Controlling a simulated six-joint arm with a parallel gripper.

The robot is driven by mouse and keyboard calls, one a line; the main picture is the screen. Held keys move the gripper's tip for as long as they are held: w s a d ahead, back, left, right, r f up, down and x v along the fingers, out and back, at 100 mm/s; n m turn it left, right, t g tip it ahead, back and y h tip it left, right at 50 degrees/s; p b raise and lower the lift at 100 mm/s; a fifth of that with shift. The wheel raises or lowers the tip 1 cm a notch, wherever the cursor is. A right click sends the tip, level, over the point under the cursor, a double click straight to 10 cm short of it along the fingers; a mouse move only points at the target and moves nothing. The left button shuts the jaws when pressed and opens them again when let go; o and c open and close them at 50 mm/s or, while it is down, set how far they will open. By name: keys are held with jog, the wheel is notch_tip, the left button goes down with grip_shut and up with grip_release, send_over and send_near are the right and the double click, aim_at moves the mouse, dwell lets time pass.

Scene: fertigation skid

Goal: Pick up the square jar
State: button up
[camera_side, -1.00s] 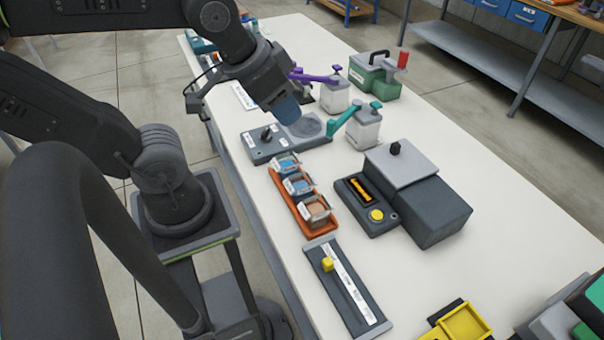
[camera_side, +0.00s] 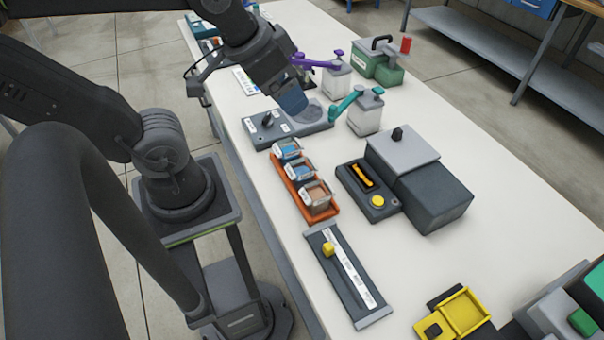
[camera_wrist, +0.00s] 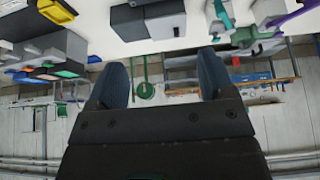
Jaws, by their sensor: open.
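Three small square clear jars stand in a row in an orange tray (camera_side: 333,212). The far jar (camera_side: 287,150) and the middle jar (camera_side: 300,171) have blue contents; the near jar (camera_side: 316,195) has tan contents. I cannot tell which is the square jar named. My gripper (camera_side: 293,104) is open and empty, above the grey plate unit beyond the tray, apart from the jars. Its two blue fingers stand wide apart in the wrist view (camera_wrist: 162,76), with nothing between them. I cannot make out the square jars there.
The grey unit (camera_side: 262,138) has a knob and round plate. Nearby are a teal-pump bottle (camera_side: 366,114), a purple-pump bottle (camera_side: 337,82), a green case (camera_side: 377,68) and a grey box (camera_side: 436,203). A slider rail (camera_side: 350,277) lies nearer.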

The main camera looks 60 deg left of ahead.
jog(key=o, duration=0.4)
jog(key=n+g+y, duration=0.1)
jog(key=n+g, duration=0.5)
jog(key=n, duration=1.2)
send_over(302, 169)
jog(key=d, duration=0.4)
notch_tip(302, 169, down, 15)
jog(key=f, duration=0.4)
jog(key=a+f, duration=0.1)
jog(key=f, duration=0.4)
jog(key=s+f, duration=0.1)
jog(key=f, duration=0.3)
jog(key=shift+a+f, duration=0.35)
jog(key=shift+a, duration=0.05)
